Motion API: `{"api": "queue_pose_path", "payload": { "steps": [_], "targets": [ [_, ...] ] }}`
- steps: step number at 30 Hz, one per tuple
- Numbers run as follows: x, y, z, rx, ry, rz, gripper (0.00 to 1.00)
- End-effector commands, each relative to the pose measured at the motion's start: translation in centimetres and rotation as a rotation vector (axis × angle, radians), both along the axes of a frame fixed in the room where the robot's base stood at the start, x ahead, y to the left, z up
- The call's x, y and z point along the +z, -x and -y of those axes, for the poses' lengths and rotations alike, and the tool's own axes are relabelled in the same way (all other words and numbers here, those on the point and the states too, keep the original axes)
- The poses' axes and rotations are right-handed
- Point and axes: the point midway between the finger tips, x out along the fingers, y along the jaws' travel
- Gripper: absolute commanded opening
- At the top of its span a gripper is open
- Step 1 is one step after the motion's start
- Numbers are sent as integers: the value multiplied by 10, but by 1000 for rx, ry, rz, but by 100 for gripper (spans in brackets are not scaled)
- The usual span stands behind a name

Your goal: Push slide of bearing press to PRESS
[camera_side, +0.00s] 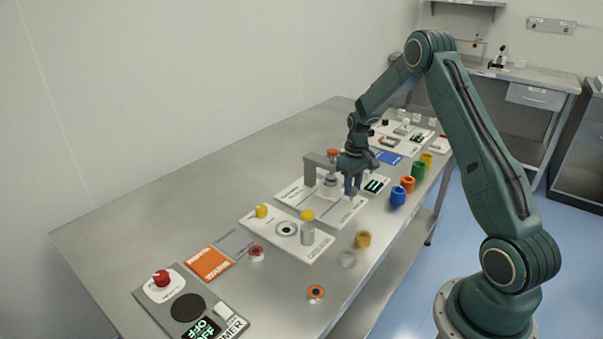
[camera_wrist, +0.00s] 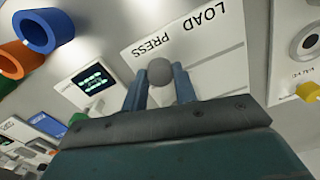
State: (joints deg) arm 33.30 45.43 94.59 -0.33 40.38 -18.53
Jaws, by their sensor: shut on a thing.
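The bearing press is a grey arch (camera_side: 310,168) on a white plate (camera_side: 290,190) in the side view. Its slide ends in a round grey knob (camera_wrist: 160,72) in the wrist view. The words LOAD (camera_wrist: 206,18) and PRESS (camera_wrist: 151,46) are printed on the plate, and the knob is nearer to PRESS. My gripper (camera_side: 351,188) is low over the plate, to the right of the arch. In the wrist view its two blue fingers (camera_wrist: 160,85) are shut on the knob from both sides. The rest of the slide is mostly hidden by my gripper.
A dark display (camera_wrist: 93,77) with green text is beside the plate. Blue (camera_side: 398,196), orange (camera_side: 407,183), green (camera_side: 418,170) and yellow (camera_side: 426,160) rings stand along the table edge. A plate with yellow caps (camera_side: 262,211) is in front. Bare table (camera_side: 150,205) lies left.

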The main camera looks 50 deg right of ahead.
Motion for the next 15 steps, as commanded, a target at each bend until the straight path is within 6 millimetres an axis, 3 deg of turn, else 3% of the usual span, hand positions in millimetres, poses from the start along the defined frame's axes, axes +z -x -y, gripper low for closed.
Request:
{"api": "queue_pose_path", "payload": {
  "steps": [3, 4, 7, 15],
  "targets": [
    [1, -1, 7, -12, 15, 9, 0],
    [1, 0, 7, -13, 16, 8, 30],
    [1, -1, 7, -13, 16, 8, 50],
    [1, 0, 5, -9, 10, 6, 50]
  ]
}}
